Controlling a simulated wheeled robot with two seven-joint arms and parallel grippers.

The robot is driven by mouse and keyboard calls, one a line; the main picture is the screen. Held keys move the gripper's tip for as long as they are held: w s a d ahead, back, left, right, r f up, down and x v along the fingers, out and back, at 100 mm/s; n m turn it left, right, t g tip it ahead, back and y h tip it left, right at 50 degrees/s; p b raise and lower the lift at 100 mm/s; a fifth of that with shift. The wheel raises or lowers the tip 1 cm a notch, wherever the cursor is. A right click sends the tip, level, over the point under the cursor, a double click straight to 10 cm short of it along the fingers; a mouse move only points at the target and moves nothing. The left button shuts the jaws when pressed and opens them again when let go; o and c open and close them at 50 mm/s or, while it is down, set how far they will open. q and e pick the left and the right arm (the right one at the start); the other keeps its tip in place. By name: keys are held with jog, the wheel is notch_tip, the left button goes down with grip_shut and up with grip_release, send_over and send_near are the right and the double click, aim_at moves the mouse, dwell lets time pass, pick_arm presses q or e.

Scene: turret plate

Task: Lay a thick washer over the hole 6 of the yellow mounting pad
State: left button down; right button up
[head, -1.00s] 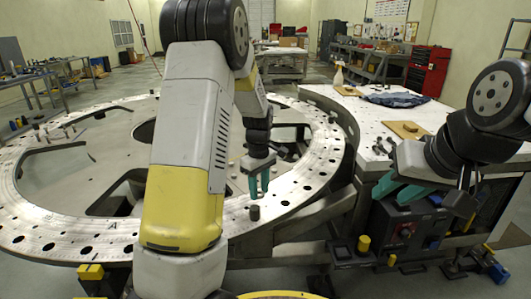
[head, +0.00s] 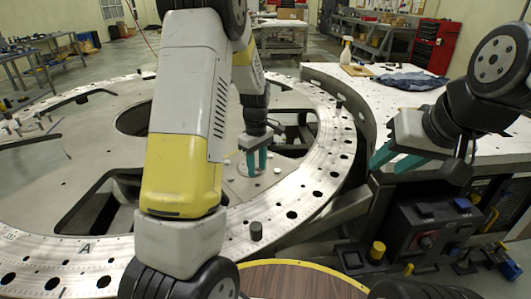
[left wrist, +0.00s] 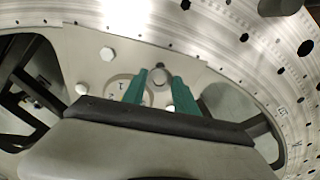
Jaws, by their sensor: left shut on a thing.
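My left gripper (head: 256,163) hangs over the inner grey plate of the turret, fingers pointing down. It also shows in the left wrist view (left wrist: 161,82), where its green fingers are shut on a small grey piece (left wrist: 159,74). This looks like the thick washer, though its hole is not clear. A round pale pad (left wrist: 122,91) marked 1 and 2 lies just below the fingers, partly hidden by them. No yellow colour shows on it, and hole 6 cannot be made out. My right gripper (head: 384,162) has its green fingers apart, empty, beside the white table.
The large metal ring (head: 235,238) with many holes surrounds the inner plate. Several pale bolt heads lie around the pad. The white table (head: 470,165) at right holds a blue cloth (head: 410,81).

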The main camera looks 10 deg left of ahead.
aim_at(258, 185)
pick_arm(q)
jog(key=shift+f, duration=2.4)
jog(key=shift+s+d, duration=0.1)
jog(key=shift+d, duration=0.05)
jog(key=shift+f, duration=0.3)
dwell(0.6)
jog(key=c, duration=0.9)
grip_release()
jog(key=shift+r, duration=3.5)
